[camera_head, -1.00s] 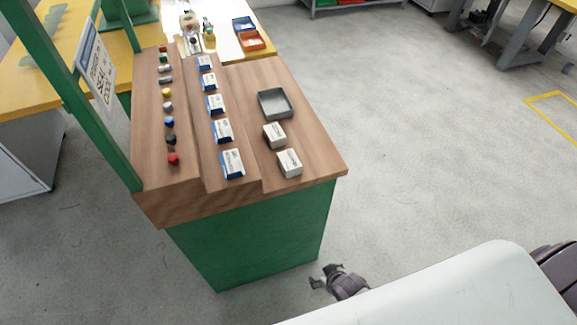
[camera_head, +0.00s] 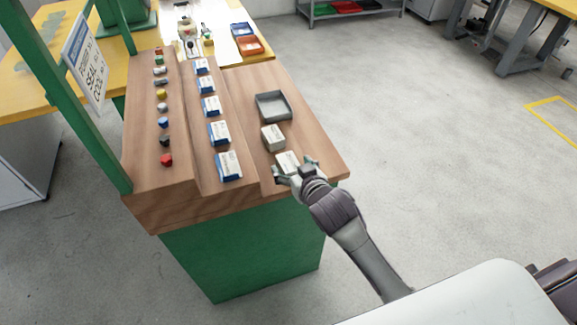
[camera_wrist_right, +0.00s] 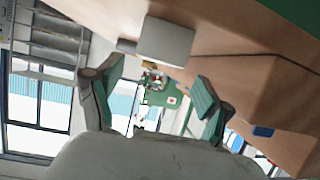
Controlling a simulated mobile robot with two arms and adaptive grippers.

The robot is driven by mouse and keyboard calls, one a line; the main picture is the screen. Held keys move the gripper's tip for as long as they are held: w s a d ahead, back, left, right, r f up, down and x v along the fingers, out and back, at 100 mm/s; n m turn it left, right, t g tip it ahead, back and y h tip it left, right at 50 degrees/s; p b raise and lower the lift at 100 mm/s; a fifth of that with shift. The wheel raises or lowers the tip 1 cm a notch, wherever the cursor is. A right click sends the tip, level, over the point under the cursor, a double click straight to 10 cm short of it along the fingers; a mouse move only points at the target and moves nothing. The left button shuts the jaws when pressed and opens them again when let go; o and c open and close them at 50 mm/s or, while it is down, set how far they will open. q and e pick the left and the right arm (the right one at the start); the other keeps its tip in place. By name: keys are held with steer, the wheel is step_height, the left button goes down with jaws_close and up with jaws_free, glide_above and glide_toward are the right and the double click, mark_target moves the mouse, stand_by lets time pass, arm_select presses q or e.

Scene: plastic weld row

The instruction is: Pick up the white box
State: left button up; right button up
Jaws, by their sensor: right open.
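Two small white boxes stand on the right, lowest step of the wooden counter in the head view. The nearer white box (camera_head: 287,160) is close to the front edge, and the other white box (camera_head: 272,137) is just behind it. My right gripper (camera_head: 296,168) is open and empty at the nearer box, its fingers partly covering the box's front. I cannot tell whether they touch it. In the right wrist view, a pale box (camera_wrist_right: 166,41) lies beyond the open fingers of the right gripper (camera_wrist_right: 157,78). My left gripper is not in view.
A grey tray (camera_head: 259,108) sits behind the white boxes. Several blue-and-white boxes (camera_head: 229,166) line the middle step, and several coloured knobs (camera_head: 166,160) line the left one. A green post and sign (camera_head: 86,62) stand at the left.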

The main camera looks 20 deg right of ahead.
mark_target(285, 159)
steer(key=x, duration=0.6)
steer(key=shift+w+d+f, duration=0.2)
steer(key=shift+w+f, duration=0.05)
steer(key=shift+f, duration=0.15)
steer(key=shift+s, duration=0.1)
steer(key=c, duration=1.3)
